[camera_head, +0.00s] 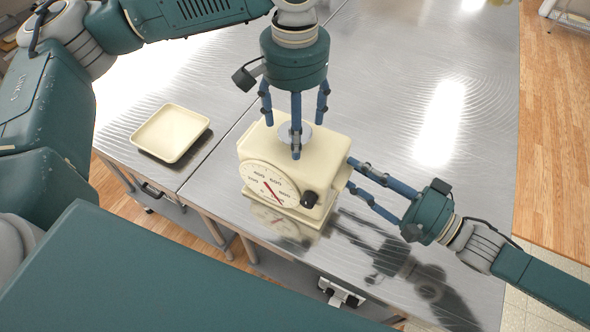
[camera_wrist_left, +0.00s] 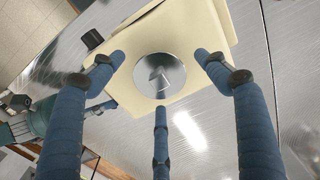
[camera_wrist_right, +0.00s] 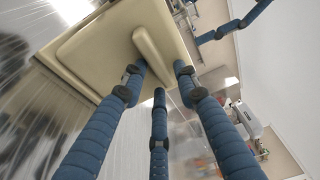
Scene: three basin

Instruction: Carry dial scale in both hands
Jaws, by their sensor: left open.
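The dial scale (camera_head: 245,150) is a cream box with a round white dial on its front and a dark knob. It stands upright on the metal table. My left gripper (camera_head: 295,135) is above it, open, pointing down. In the left wrist view its fingers spread around the round metal plate (camera_wrist_left: 160,76) on the scale's top. My right gripper (camera_head: 350,175) is at the scale's right side. In the right wrist view its fingers are apart on either side of a raised ridge (camera_wrist_right: 151,50) on the cream body. I cannot tell if they press on it.
A cream tray (camera_head: 170,132) lies on a separate metal table at the left, across a seam. The metal table (camera_head: 400,85) is clear behind the scale. Its front edge is close to the scale. Wooden floor (camera_head: 552,150) lies to the right.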

